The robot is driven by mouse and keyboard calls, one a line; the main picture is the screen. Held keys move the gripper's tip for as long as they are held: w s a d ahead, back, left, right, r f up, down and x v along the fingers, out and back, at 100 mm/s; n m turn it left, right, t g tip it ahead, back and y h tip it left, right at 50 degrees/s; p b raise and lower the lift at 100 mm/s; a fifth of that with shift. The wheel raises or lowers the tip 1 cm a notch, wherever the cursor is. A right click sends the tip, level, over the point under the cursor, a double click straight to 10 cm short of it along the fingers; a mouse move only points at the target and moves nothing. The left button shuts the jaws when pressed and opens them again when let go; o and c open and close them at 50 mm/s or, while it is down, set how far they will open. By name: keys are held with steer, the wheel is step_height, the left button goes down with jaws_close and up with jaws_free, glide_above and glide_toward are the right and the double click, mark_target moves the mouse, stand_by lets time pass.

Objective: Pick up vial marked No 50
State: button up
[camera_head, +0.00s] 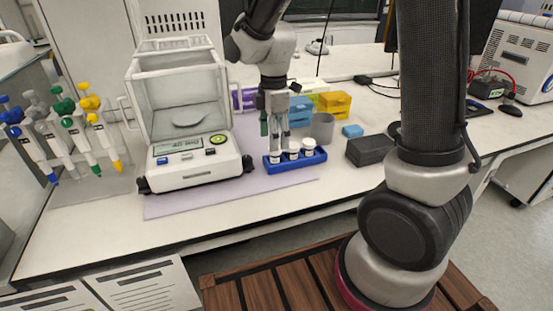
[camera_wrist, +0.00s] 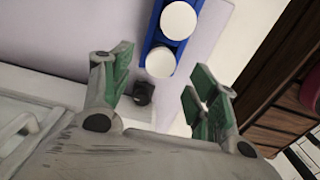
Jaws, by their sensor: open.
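A blue rack (camera_head: 298,164) stands on the bench and holds three white-capped vials in a row: a left vial (camera_head: 275,157), a middle vial (camera_head: 293,150) and a right vial (camera_head: 309,147). I cannot read any number on them, so I cannot tell which is No 50. My gripper (camera_head: 278,146) points down over the left end of the rack, close to the left vial. In the wrist view my gripper (camera_wrist: 159,78) is open, its green-padded fingers apart. A white cap (camera_wrist: 160,62) shows around the gap's far side, with another cap (camera_wrist: 178,20) beyond. No contact is visible.
A balance (camera_head: 190,160) stands just left of the rack. A grey cup (camera_head: 321,128), blue and yellow boxes (camera_head: 334,104) and a dark grey block (camera_head: 369,150) stand behind and to the right. Pipettes (camera_head: 75,130) hang at the far left. The bench front is clear.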

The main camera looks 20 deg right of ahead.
mark_target(275, 158)
step_height(275, 158, down, 5)
steer(key=shift+f, duration=0.15)
steer(key=c, duration=1)
